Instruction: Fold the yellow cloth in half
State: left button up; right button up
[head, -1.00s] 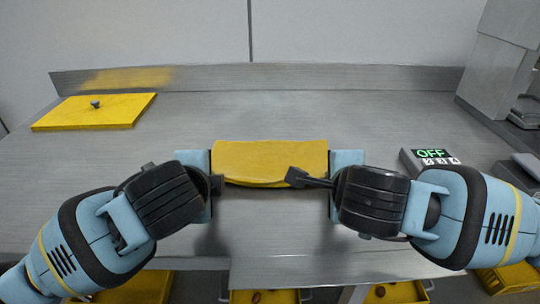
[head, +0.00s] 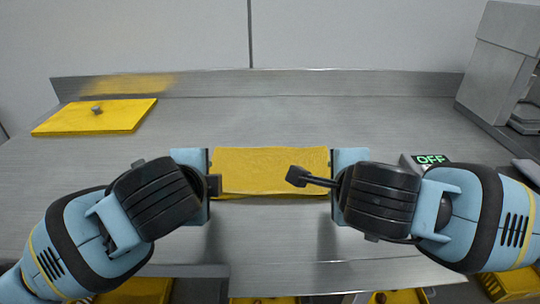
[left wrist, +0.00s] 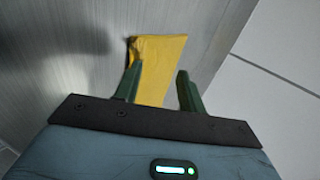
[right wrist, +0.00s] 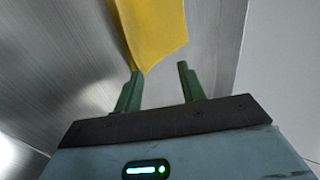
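The yellow cloth (head: 270,172) is a narrow, wide strip at the middle of the metal table in the head view, with a thin second edge showing under its front edge. My left gripper (head: 211,174) is at its left end and my right gripper (head: 332,174) at its right end; their fingers are mostly hidden there. In the left wrist view, the fingers stand apart with the cloth (left wrist: 160,62) beyond and between them. In the right wrist view, the fingers are also apart, and the cloth (right wrist: 155,30) reaches the left finger; I cannot tell whether they touch.
A yellow board (head: 95,117) with a small grey knob lies at the back left. Yellow bins sit below the front edge. The table behind the cloth is clear.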

pick_arm(q)
jog(key=s+r, duration=0.5)
jog(key=r, duration=0.1)
jog(key=shift+r, duration=0.4)
pick_arm(e)
jog(key=s+r, duration=0.5)
jog(key=r, duration=0.1)
jog(key=shift+r, duration=0.4)
pick_arm(q)
jog(key=shift+s+f, duration=0.1)
pick_arm(e)
jog(key=shift+s+f, duration=0.1)
